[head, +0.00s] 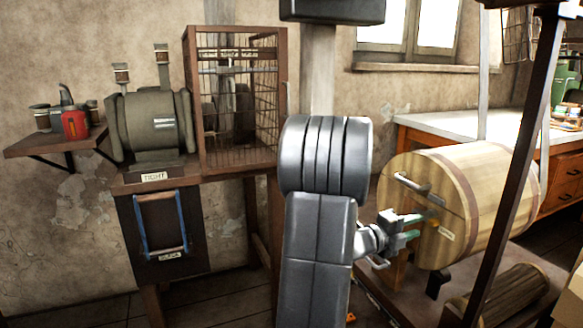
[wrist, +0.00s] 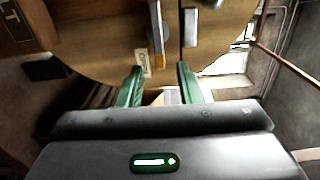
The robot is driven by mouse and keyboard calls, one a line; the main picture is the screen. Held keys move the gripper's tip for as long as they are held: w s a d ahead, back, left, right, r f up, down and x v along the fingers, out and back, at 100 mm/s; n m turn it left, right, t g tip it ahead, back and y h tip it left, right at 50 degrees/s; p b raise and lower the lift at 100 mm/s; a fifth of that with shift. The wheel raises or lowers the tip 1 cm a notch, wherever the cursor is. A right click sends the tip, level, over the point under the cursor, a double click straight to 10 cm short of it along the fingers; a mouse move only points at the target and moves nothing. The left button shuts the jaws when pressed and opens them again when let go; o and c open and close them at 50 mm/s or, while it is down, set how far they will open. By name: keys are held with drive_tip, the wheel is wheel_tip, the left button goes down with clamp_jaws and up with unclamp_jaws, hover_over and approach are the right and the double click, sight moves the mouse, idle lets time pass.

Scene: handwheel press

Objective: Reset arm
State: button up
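My gripper (head: 424,226) is in front of the round end of a wooden drum (head: 480,180), at the right of the head view. In the wrist view my gripper (wrist: 160,72) has its two green fingers apart, with nothing seen held between them. The drum's wooden face (wrist: 110,40) fills the upper part of that view. A metal bar or latch (wrist: 157,45) on it lies just beyond the fingers, next to a small paper label (wrist: 143,62). I cannot tell whether the fingers touch the drum. My arm rises in the middle of the head view.
A wire cage (head: 240,110) and a dark green motor-like machine (head: 150,125) stand on a bench at left. A shelf (head: 55,140) holds a red can (head: 75,124). A dark slanted post (head: 515,170) crosses in front of the drum. A workbench (head: 440,128) stands behind.

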sight(429, 223)
drive_tip(key=p+v, duration=0.1)
drive_tip(key=v, duration=0.5)
drive_tip(key=b+x, duration=0.3)
drive_tip(key=x, duration=1)
drive_tip(key=shift+d+f+b, duration=0.15)
drive_tip(key=shift+d+b, duration=0.15)
drive_tip(key=shift+d, duration=0.1)
drive_tip(key=shift+a+r+n+p, duration=0.15)
drive_tip(key=shift+r+n+p, duration=0.25)
drive_tip(key=shift+p, duration=0.35)
drive_tip(key=shift+a+r+n+p, duration=0.1)
drive_tip(key=shift+r+n+p, duration=0.1)
drive_tip(key=shift+n+p, duration=0.9)
drive_tip(key=shift+n, duration=0.5)
drive_tip(key=shift+w+a, duration=0.1)
